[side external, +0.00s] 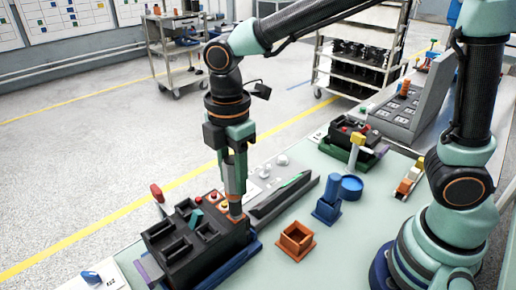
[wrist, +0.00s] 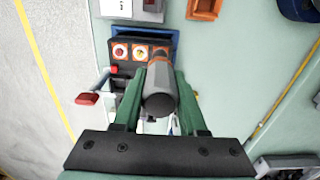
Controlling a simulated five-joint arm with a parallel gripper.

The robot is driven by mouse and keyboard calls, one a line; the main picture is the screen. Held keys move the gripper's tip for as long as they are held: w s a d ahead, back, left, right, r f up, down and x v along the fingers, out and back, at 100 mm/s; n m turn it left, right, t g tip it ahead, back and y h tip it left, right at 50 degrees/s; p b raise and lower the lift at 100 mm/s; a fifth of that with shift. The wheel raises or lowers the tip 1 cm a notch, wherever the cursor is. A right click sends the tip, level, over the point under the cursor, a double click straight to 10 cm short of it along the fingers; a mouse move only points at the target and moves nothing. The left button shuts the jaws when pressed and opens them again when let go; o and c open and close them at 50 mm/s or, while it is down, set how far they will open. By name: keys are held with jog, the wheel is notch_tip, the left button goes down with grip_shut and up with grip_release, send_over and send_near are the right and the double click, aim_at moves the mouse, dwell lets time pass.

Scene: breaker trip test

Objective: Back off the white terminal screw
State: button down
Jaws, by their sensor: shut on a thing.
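My gripper (side external: 235,188) points straight down over the terminal end of a black breaker block (side external: 180,245). In the wrist view my gripper (wrist: 158,95) is shut on a grey driver-like tool (wrist: 160,88) with a dark round end and an orange-brown collar. The tool's far end covers most of the rightmost terminal.
A red-handled lever (side external: 157,193) stands beside the block. A grey tray (side external: 283,195) lies to the right. A blue stand (side external: 328,200), an orange open box (side external: 296,240) and a blue round dish (side external: 351,186) are farther right. The bench is bare around the orange box.

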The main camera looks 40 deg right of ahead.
aim_at(232, 161)
jog(key=shift+r, duration=2.9)
